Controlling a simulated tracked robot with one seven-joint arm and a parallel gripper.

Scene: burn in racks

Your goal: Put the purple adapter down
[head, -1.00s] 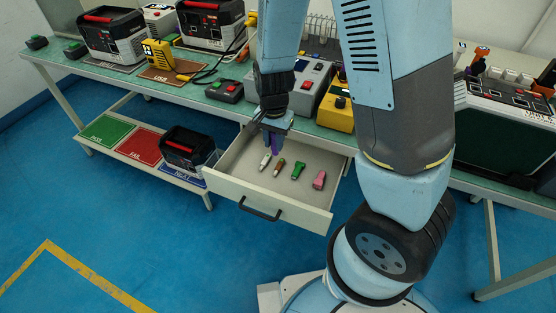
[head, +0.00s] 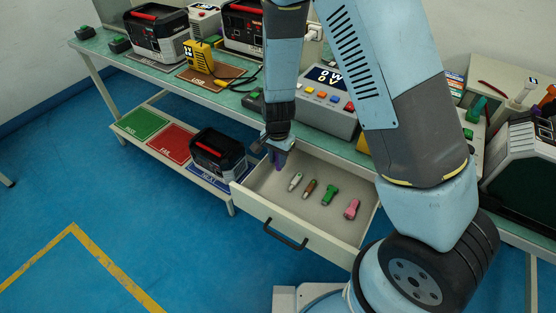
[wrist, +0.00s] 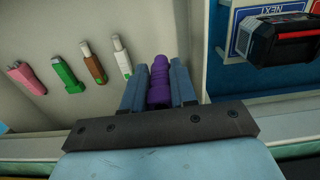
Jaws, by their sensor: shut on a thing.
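The purple adapter (wrist: 159,82) is held between the two fingers of my gripper (wrist: 160,86) in the wrist view. In the head view my gripper (head: 277,155) points down over the left part of the open drawer (head: 297,227), and the purple adapter (head: 280,160) shows at its fingers. I cannot tell whether the adapter touches the drawer floor. To its right in the drawer lie a white adapter (head: 295,181), a brown one (head: 310,188), a green one (head: 330,195) and a pink one (head: 352,209), in a row.
The drawer's left wall is close beside my gripper. A low shelf left of it has a green mat (head: 141,123), a red mat (head: 172,142) and a black power unit (head: 218,153). The bench (head: 160,83) above carries a yellow device (head: 206,62) and a grey console (head: 328,104).

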